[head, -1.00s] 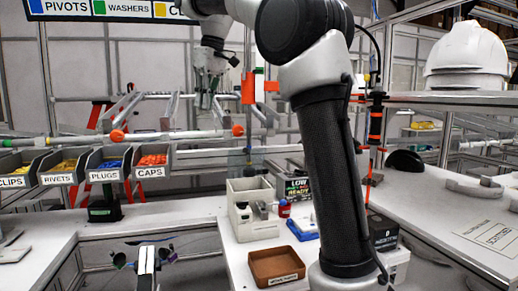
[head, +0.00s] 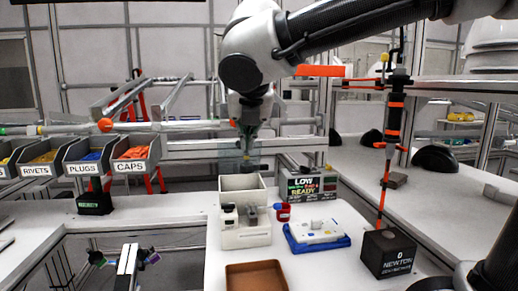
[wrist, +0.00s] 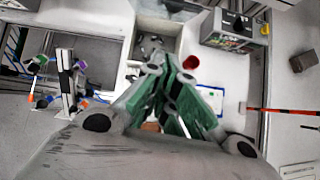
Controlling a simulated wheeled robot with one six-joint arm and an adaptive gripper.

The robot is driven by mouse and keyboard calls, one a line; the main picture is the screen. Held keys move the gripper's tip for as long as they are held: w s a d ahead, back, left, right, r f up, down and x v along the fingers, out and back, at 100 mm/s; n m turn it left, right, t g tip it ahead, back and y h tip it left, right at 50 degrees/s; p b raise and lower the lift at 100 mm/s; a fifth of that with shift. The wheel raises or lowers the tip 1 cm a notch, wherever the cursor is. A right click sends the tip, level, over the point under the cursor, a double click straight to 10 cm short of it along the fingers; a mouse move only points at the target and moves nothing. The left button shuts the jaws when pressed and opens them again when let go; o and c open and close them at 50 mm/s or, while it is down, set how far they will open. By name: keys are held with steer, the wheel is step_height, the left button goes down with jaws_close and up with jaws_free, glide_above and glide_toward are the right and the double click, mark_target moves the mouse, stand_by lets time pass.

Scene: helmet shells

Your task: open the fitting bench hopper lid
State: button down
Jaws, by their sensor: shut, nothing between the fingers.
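The hopper appears to be the cream box (head: 246,236) on the white bench, with a square bin on top. Its top looks open in the wrist view (wrist: 135,73), with small dark parts inside. A faint see-through panel (head: 228,161) stands at the bin's back edge; I cannot tell whether it is the lid. My gripper (head: 250,166) points down just above the bin's back part, apparently not touching it. In the wrist view its green fingers (wrist: 170,66) meet near the bin's right side, shut and empty.
Right of the hopper are a red cup (head: 283,212), a blue tray (head: 317,243) with a white item, and a display box (head: 310,188). A brown tray (head: 256,278) lies in front. A black box (head: 388,252) and an orange-black pole (head: 391,140) stand farther right.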

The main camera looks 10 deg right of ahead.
mark_target(242, 152)
steer(key=shift+n, duration=0.6)
steer(key=w+f, duration=0.2)
steer(key=w, duration=0.1)
steer(key=w+f, duration=0.2)
steer(key=w, duration=0.1)
steer(key=w+f, duration=0.2)
steer(key=w, duration=0.1)
steer(key=shift+w+a+f, duration=0.1)
steer(key=shift+a+f, duration=0.1)
steer(key=shift+w+r, duration=0.2)
steer(key=shift+w, duration=0.25)
steer(key=w+r, duration=0.1)
steer(key=w, duration=0.1)
steer(key=w+r, duration=0.2)
steer(key=w, duration=0.1)
steer(key=shift+w, duration=0.3)
